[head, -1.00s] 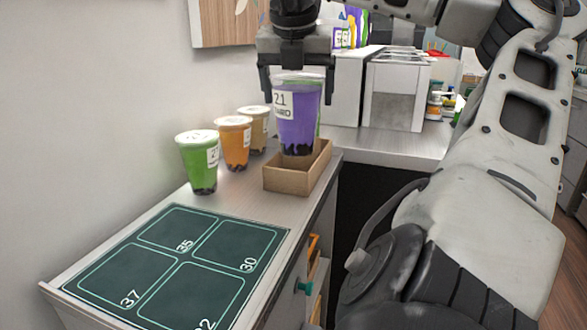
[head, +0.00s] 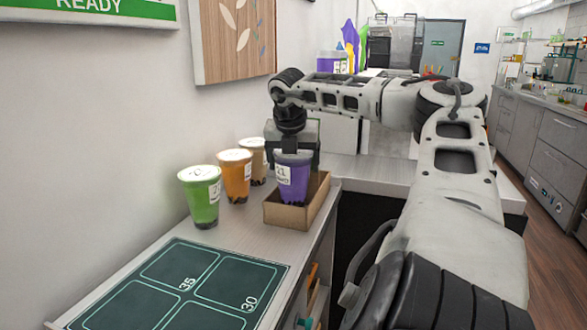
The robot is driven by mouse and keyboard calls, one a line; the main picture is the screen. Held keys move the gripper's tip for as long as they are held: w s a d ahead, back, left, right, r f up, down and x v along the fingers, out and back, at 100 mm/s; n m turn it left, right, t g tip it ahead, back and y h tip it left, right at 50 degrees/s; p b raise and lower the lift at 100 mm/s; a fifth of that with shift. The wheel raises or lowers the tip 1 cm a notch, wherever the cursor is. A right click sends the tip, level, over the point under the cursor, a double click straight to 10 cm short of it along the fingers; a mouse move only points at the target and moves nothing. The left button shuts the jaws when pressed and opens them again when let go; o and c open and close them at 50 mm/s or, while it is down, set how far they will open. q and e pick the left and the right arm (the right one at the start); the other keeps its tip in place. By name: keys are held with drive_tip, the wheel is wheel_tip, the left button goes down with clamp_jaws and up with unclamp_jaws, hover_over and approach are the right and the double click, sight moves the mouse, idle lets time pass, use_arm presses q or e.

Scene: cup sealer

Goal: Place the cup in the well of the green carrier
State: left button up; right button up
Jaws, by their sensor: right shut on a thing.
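The purple cup (head: 293,183), with a white label and dark bottom, is upright in my right gripper (head: 292,158). The fingers are shut around its upper part. Its lower end is within the outline of the open cardboard box (head: 288,217); I cannot tell whether it touches the box floor. A green cup (head: 202,200), an orange cup (head: 235,178) and a brown cup (head: 253,163) stand in a row to the left. I see no green carrier with a well that I can make out. My left gripper is out of view.
A dark green mat (head: 188,283) with numbered squares lies on the near counter. The wall with a wooden panel (head: 234,38) bounds the left side. A second counter (head: 372,177) with white equipment runs behind the box. Bare counter lies between mat and box.

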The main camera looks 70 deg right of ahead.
drive_tip(key=shift+f, duration=1.1)
drive_tip(key=shift+f, duration=0.2)
drive_tip(key=o, duration=1.2)
drive_tip(key=shift+r, duration=0.1)
drive_tip(key=shift+a+r, duration=0.1)
drive_tip(key=shift+r, duration=0.1)
drive_tip(key=v, duration=1.1)
drive_tip(key=shift+s+a+r, duration=0.15)
drive_tip(key=shift+r, duration=0.2)
